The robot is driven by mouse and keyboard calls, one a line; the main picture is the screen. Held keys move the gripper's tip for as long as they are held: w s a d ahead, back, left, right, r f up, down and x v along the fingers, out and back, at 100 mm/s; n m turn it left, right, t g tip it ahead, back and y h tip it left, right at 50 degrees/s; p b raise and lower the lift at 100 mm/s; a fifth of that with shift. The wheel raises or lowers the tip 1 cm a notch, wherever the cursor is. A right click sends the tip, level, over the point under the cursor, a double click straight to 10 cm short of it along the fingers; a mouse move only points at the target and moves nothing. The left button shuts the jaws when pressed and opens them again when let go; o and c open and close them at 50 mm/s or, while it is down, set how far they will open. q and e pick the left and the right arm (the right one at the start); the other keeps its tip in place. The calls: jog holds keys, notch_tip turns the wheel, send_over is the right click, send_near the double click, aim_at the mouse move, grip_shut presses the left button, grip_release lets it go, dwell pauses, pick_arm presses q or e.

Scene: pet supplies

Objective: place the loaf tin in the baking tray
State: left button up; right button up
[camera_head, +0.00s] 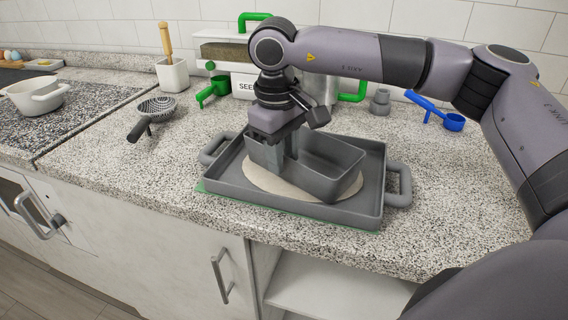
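The grey loaf tin (335,164) is within the grey baking tray (372,205), over a beige round disc (262,182) on the tray's floor. I cannot tell whether the tin's base rests fully on the disc. The tray has a handle at each end and stands on the counter. My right gripper (280,146) points down at the tin's left end, with its fingers at the tin's walls. The fingers are partly hidden and blend with the grey tin, so their grip is unclear. My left gripper is out of view.
Behind the tray stand a bin with a green handle (225,50) and a green scoop (214,91). A blue scoop (452,122) lies at the right, a grey strainer (157,107) at the left. The speckled counter (450,190) is clear right of the tray.

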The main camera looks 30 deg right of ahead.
notch_tip(320, 180, up, 9)
jog(key=shift+s+a, duration=0.15)
jog(key=shift+a, duration=0.25)
dwell(0.4)
